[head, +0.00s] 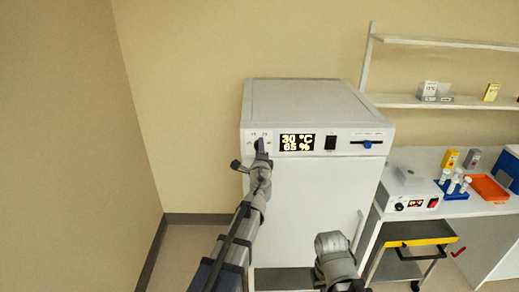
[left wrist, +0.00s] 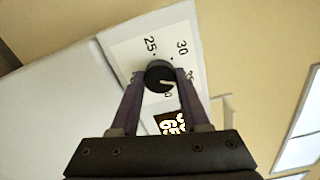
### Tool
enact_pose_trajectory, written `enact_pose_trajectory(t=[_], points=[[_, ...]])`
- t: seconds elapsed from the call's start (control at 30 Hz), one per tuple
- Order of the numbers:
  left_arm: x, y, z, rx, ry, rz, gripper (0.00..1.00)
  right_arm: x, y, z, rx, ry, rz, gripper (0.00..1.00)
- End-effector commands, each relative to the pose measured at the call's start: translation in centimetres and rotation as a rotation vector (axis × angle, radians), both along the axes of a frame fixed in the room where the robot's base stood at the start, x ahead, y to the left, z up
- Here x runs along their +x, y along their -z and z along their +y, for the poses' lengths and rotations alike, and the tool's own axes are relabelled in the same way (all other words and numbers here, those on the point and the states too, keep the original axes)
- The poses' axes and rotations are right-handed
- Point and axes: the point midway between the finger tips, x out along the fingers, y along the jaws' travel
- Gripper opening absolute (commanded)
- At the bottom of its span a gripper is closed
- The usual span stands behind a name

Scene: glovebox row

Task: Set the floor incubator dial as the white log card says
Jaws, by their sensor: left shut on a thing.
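The floor incubator (head: 310,190) is a white box against the back wall, with a lit display (head: 296,143) that seems to read thirty-something °C, last digit unclear, and 65 %. My left gripper (head: 262,150) is at the upper left of its panel and hides the dial there. In the left wrist view, my left gripper (left wrist: 160,84) is shut on the black dial (left wrist: 158,73), whose white mark points rightward. The scale shows 25 and 30; other numbers are partly hidden by a finger. A white card (head: 430,88) stands on the shelf, its writing too small to read.
A black switch (head: 330,142) and a blue slider (head: 367,144) are on the incubator panel. At right, a bench holds a small device (head: 408,203), blue tube rack and orange tray (head: 488,188). My right arm shows at bottom centre.

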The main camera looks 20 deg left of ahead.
Motion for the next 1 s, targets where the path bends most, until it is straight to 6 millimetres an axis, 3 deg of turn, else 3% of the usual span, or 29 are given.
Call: enact_pose_trajectory(t=[0.63, 0.67, 0.9, 1.0], points=[[-0.12, 0.08, -0.07, 0.04, 0.001, 0.012, 0.0, 0.0, 0.06, 0.0, 0.0, 0.0, 0.0, 0.0], [-0.13, 0.08, -0.07, 0.04, 0.001, 0.012, 0.48, 0.0, 0.06, 0.0, 0.0, 0.0, 0.0, 0.0], [-0.07, 0.06, -0.04, 0.04, 0.001, 0.012, 0.75, 0.0, 0.04, 0.0, 0.0, 0.0, 0.0, 0.0], [-0.05, 0.04, -0.03, 0.04, 0.001, 0.012, 0.76, 0.0, 0.03, 0.0, 0.0, 0.0, 0.0, 0.0]])
